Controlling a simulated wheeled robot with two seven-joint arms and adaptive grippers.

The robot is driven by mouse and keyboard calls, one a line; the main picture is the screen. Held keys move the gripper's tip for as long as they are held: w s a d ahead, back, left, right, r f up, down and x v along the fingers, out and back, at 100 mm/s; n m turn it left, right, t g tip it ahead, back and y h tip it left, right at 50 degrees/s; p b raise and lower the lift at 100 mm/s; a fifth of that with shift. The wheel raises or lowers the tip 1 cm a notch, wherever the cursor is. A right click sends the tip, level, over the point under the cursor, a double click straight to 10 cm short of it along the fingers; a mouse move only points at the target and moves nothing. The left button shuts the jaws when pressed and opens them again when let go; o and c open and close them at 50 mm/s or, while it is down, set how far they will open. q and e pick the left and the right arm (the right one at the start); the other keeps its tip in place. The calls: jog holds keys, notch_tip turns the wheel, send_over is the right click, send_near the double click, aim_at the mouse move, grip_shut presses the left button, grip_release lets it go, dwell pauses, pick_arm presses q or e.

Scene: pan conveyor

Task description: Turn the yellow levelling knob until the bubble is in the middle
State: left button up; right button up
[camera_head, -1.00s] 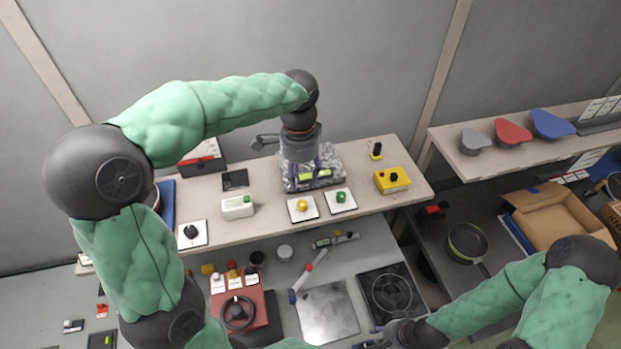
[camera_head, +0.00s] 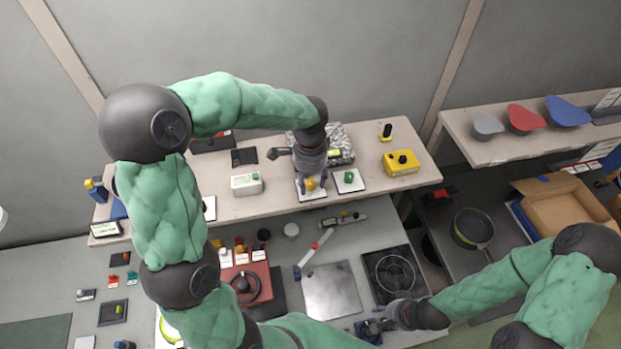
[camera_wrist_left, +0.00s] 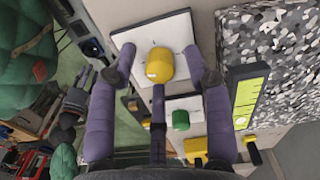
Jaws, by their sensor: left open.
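The yellow knob (camera_head: 310,184) stands on a white square plate (camera_wrist_left: 178,30) on the long bench; it also shows in the left wrist view (camera_wrist_left: 160,65). My left gripper (camera_head: 311,180) is open and points down at the knob. In the wrist view its purple fingers lie around the knob with gaps visible, not closed on it. The yellow-green level vial (camera_wrist_left: 247,97) sits on the edge of a speckled stone block (camera_wrist_left: 278,45); it also shows in the head view (camera_head: 334,153). I cannot make out its bubble clearly. My right gripper (camera_head: 372,327) is low, near the lower bench; its jaws are unclear.
A green knob (camera_head: 349,177) on its own white plate stands just right of the yellow one. A yellow box (camera_head: 401,163) with a black knob is further right. A white box (camera_head: 246,184) stands to the left. The lower bench holds a hotplate (camera_head: 394,273) and a metal plate (camera_head: 331,291).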

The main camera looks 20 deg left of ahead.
aim_at(310, 181)
pick_arm(q)
grip_shut()
jog(key=shift+f+n+b, duration=0.1)
jog(key=shift+n+b, duration=0.35)
jog(key=shift+n, duration=0.25)
jog(key=shift+n+b, duration=0.3)
jog(key=shift+n, duration=0.6)
grip_release()
jog(key=shift+r, duration=0.2)
notch_tip(310, 181, up, 12)
jog(key=shift+a+f, duration=0.1)
